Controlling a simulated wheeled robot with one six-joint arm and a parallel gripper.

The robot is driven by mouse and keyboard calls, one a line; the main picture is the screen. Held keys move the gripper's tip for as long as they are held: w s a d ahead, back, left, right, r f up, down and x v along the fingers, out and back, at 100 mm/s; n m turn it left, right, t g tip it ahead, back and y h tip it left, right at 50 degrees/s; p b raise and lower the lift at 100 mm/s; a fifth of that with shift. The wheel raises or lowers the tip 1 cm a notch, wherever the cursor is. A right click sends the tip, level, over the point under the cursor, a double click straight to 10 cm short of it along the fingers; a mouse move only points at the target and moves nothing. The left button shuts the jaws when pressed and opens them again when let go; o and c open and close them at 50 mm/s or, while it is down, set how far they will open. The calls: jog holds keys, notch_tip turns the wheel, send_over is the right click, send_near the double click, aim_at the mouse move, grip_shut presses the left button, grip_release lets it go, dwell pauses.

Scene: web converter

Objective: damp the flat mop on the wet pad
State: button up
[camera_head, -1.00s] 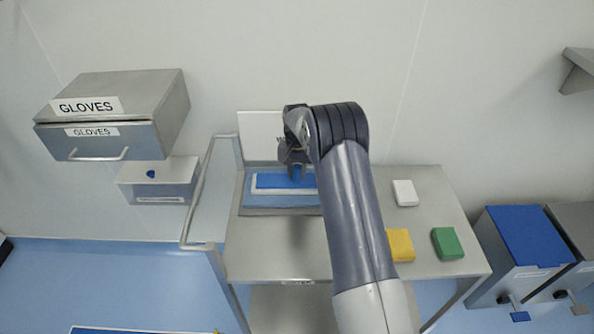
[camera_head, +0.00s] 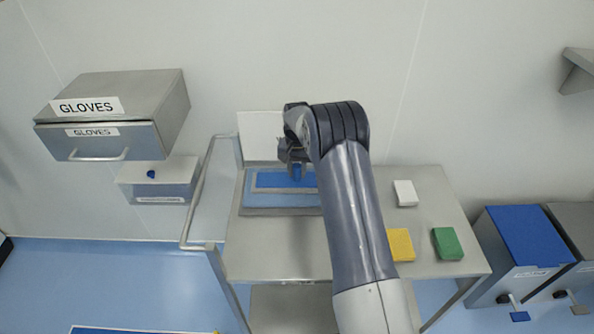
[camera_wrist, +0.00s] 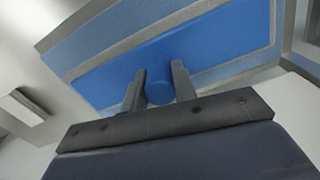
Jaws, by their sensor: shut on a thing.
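The flat mop (camera_head: 275,180) is a blue plate with a pale grey border, lying flat over the wet pad (camera_head: 300,202). In the wrist view the mop (camera_wrist: 215,45) has a round blue grip (camera_wrist: 159,92) standing up from it. My gripper (camera_wrist: 158,88) is shut on that grip, one finger on each side. The wet pad is a lighter blue sheet in a shallow grey tray (camera_head: 270,212); it shows around the mop in the wrist view (camera_wrist: 75,60). The mop appears to rest on the pad, though its underside is hidden. My arm hides the tray's right end.
The steel cart top (camera_head: 270,255) also carries white (camera_head: 405,193), yellow (camera_head: 400,245) and green (camera_head: 447,243) blocks right of my arm. A white panel (camera_head: 260,135) stands behind the tray. A GLOVES box (camera_head: 110,115) hangs at left; a blue-lidded bin (camera_head: 525,245) stands at right.

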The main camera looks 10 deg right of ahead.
jog(key=shift+r+p, duration=1.4)
jog(key=shift+r, duration=1.75)
jog(key=shift+f, duration=0.1)
jog(key=s+f+n, duration=0.2)
jog(key=s, duration=0.7)
jog(key=s+f+n+b, duration=0.1)
jog(key=s+f+n, duration=0.1)
jog(key=s, duration=0.8)
jog(key=shift+s+f, duration=0.25)
jog(key=shift+f, duration=0.1)
